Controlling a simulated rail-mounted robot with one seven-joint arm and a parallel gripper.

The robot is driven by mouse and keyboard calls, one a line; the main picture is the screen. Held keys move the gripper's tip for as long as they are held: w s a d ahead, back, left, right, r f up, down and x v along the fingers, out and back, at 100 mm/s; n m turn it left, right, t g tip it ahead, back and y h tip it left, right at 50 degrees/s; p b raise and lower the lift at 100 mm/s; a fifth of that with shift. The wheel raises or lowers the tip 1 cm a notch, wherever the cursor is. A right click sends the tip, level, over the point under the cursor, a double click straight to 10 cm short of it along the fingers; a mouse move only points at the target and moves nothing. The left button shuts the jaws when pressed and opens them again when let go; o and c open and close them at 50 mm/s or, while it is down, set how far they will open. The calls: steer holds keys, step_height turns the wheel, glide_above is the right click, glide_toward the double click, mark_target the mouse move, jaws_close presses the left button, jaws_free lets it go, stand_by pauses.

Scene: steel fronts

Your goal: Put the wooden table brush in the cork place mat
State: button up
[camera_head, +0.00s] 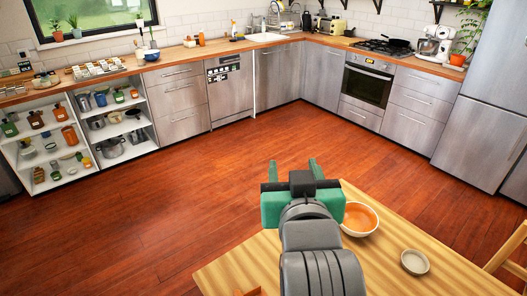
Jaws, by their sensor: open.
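My gripper (294,170) is open, with its two green fingers apart and nothing seen between them. It is above the far edge of the light wooden table (229,270), pointing away toward the kitchen. I cannot make out the wooden table brush or the cork place mat for sure. A small reddish-brown wooden piece (247,292) shows at the bottom edge of the picture, on the table; it is cut off, and I cannot tell what it is. My arm hides the middle of the table.
An orange-lined bowl (359,218) stands right of my gripper, and a small pale dish (415,262) is farther right. A wooden chair (508,250) is at the right edge. Open floor (200,200) lies between table and steel cabinets (180,100). Open shelves (80,135) stand left.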

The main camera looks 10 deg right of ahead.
steer(key=s+a+r+t+y, duration=0.1)
steer(key=s+a+r+t, duration=0.3)
steer(key=s+r, duration=0.4)
steer(key=s+a+r+n+t, duration=0.1)
steer(key=s+a+r+t, duration=0.3)
steer(key=s+a+r, duration=0.2)
steer(key=s+r, duration=0.2)
steer(key=shift+s+a+y, duration=0.3)
steer(key=shift+s+y, duration=0.1)
steer(key=shift+r, duration=0.1)
